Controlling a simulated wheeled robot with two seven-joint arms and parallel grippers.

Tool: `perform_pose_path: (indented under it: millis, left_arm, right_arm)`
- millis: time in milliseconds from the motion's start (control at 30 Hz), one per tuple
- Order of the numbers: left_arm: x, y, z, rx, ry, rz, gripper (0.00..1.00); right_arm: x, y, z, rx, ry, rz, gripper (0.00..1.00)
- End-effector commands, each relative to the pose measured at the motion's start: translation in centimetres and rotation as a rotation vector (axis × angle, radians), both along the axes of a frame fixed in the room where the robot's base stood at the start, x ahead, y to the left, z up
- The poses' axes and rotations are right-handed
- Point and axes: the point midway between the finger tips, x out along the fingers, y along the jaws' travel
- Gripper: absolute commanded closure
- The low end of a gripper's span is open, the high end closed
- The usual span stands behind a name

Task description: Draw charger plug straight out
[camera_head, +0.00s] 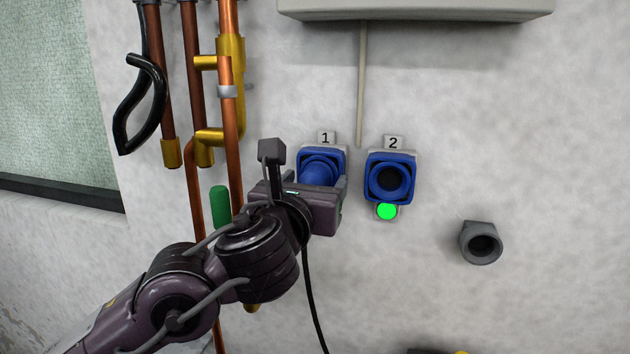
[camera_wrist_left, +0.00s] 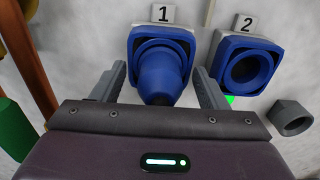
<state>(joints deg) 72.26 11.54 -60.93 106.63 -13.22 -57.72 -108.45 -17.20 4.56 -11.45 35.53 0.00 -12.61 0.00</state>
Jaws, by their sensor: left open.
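The blue charger plug (camera_head: 318,171) sits in socket 1 (camera_head: 333,152), a blue square housing on the wall under a label "1". In the left wrist view the plug (camera_wrist_left: 166,78) is a blue tapered body in the socket (camera_wrist_left: 137,45). My left gripper (camera_head: 316,180) is open, with one grey finger on each side of the plug; in the wrist view gaps show between the fingers and the plug. The plug's rear end is hidden behind my gripper. A black cable (camera_head: 311,290) hangs below the gripper. My right gripper is not in view.
Socket 2 (camera_head: 404,159), blue and empty, is right of socket 1, with a green light (camera_head: 387,211) below. A grey round holder (camera_head: 480,243) is on the wall lower right. Copper pipes (camera_head: 230,120) and a black hose (camera_head: 160,100) run at the left. A box (camera_head: 415,9) is above.

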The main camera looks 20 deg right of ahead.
Motion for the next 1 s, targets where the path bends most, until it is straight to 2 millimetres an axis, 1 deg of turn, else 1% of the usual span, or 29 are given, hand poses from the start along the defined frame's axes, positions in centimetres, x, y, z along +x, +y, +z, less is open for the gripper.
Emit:
perform_pose_path:
  millis: [200,433,467,900,967,1000]
  left_arm:
    - [-0.01,-0.02,-0.09,0.001,-0.001,0.0,0.33]
    - [-0.01,-0.02,0.0,0.0,0.0,0.0,0.33]
    - [-0.01,-0.02,0.0,0.0,0.0,0.0,0.34]
    - [-0.01,-0.02,0.0,0.0,0.0,0.0,0.92]
    - [-0.02,-0.02,0.0,0.0,0.0,0.0,0.99]
    - [-0.03,-0.01,0.06,-0.001,-0.001,-0.001,1.0]
  right_arm:
    - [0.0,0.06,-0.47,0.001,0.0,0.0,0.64]
    - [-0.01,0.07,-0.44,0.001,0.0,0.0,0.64]
    - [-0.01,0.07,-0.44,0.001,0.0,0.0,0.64]
    - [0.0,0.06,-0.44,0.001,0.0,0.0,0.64]
    - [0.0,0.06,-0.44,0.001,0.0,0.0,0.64]
    - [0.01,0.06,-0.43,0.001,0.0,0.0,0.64]
